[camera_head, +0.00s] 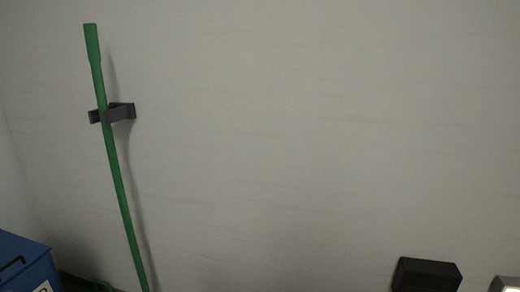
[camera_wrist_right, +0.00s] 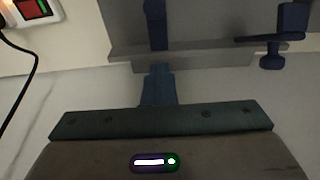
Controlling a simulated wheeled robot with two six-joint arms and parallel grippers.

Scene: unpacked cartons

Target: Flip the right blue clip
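In the right wrist view, a blue clip (camera_wrist_right: 291,18) sits at the upper right on a grey ledge (camera_wrist_right: 210,48), with a thin arm reaching left and a rounded knob below the ledge. Another blue piece (camera_wrist_right: 154,22), likely a second clip, stands upright at the top middle. My right gripper (camera_wrist_right: 158,72) comes up from the bottom. Its dark fingers appear together in the middle, just below the ledge and left of the right clip. I cannot tell whether they touch the ledge. My left gripper and the clips are outside the head view.
A power strip with a red switch (camera_wrist_right: 28,9) and a black cable (camera_wrist_right: 29,70) are at left in the wrist view. The head view shows a green pole (camera_head: 119,190) in a dark wall bracket (camera_head: 120,112), a blue box (camera_head: 22,262) and a black box (camera_head: 427,274).

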